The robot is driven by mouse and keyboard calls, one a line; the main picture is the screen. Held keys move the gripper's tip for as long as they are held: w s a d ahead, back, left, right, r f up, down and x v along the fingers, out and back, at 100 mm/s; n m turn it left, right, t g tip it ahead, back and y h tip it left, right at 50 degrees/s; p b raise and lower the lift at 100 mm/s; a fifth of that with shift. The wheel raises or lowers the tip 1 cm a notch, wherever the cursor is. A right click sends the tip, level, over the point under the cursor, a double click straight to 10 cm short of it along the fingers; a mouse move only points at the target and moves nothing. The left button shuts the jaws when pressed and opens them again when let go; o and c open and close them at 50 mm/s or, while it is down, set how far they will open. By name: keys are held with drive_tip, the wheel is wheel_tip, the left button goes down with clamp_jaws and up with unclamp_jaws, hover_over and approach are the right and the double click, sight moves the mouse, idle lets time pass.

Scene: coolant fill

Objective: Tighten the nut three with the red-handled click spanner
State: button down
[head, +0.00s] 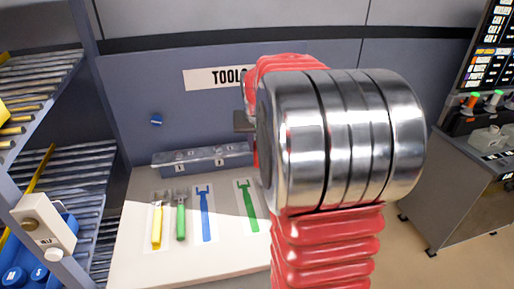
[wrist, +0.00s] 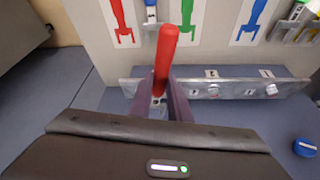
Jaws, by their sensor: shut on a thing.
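My gripper (wrist: 163,97) is shut on the red-handled click spanner (wrist: 165,58), whose handle stands up between the dark fingers in the wrist view. The fingers and handle cover the spanner's head, which is at or above the left part of the metal nut rail (wrist: 240,88). I cannot tell whether it is seated on a nut. Two numbered positions show on the rail to the right of the gripper; nut three itself is not clearly visible. In the head view my arm hides the gripper and spanner, and the rail (head: 205,159) shows left of it.
The pale tool bench (head: 140,245) bears a yellow-handled tool (head: 157,226), a green-handled tool (head: 181,222), a blue outline (head: 206,213) and a green outline (head: 248,206). A red outline (wrist: 122,22) is empty. A blue knob (wrist: 305,147) is on the wall. Shelving stands left, a control cabinet right.

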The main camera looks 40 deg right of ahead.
drive_tip(key=shift+r, duration=0.65)
drive_tip(key=shift+s+d, duration=0.1)
